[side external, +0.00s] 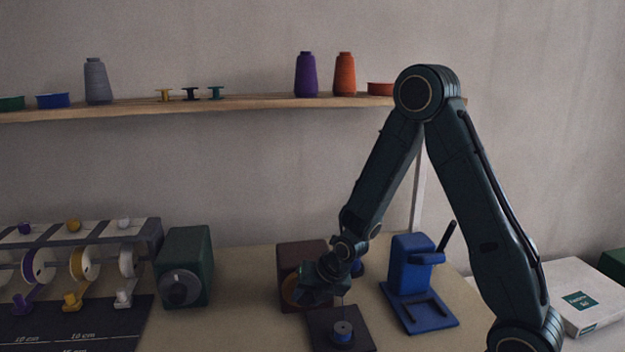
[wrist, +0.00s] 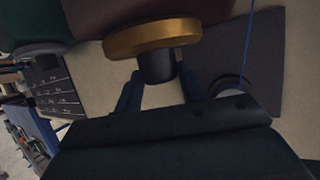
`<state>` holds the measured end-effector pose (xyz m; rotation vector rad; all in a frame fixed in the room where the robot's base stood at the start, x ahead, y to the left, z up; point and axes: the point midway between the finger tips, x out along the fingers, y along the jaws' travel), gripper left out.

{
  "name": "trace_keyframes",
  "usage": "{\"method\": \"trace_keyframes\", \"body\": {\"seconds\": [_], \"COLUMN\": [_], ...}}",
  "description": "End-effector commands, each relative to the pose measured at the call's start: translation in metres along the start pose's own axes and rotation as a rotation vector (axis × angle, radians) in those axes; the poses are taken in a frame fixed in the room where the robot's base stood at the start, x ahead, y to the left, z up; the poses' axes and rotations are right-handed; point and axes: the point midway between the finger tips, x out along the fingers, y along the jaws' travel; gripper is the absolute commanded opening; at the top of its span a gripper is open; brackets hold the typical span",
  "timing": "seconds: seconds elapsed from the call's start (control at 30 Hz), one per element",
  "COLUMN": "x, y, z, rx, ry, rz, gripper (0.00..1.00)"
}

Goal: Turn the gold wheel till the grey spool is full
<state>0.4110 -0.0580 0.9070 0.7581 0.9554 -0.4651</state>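The gold wheel (wrist: 130,40) is on the front of a brown box (side external: 300,257), with a dark round knob (wrist: 157,70) sticking out from its middle. In the side view the wheel (side external: 288,290) is partly covered by my gripper (side external: 302,291). In the wrist view the two dark blue fingers of my gripper (wrist: 159,78) are apart, one at each side of the knob; whether they press on it is unclear. A small grey-blue spool (side external: 342,330) stands on a dark plate (side external: 318,318), with a blue thread rising from it in the wrist view. My gripper hides part of it; its fill is unclear.
A blue stand (side external: 408,262) with an upright dark handle is right of the plate. A green box with a grey wheel (side external: 185,270) is to the left, beside a rack of small spools (side external: 78,265). A shelf (side external: 270,102) holds cones and reels behind.

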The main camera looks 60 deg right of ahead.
Motion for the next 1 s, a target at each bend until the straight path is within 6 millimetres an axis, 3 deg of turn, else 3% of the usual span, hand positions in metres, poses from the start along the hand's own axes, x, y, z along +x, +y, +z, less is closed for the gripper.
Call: {"method": "trace_keyframes", "body": {"seconds": [0.27,1.0], "x": [0.0004,0.0027], "y": [-0.0016,-0.0065], "z": [-0.0003,-0.005], "rx": [0.01,0.121], "ry": [0.003,0.017], "rz": [0.02,0.29], "gripper": [0.17,0.17]}}
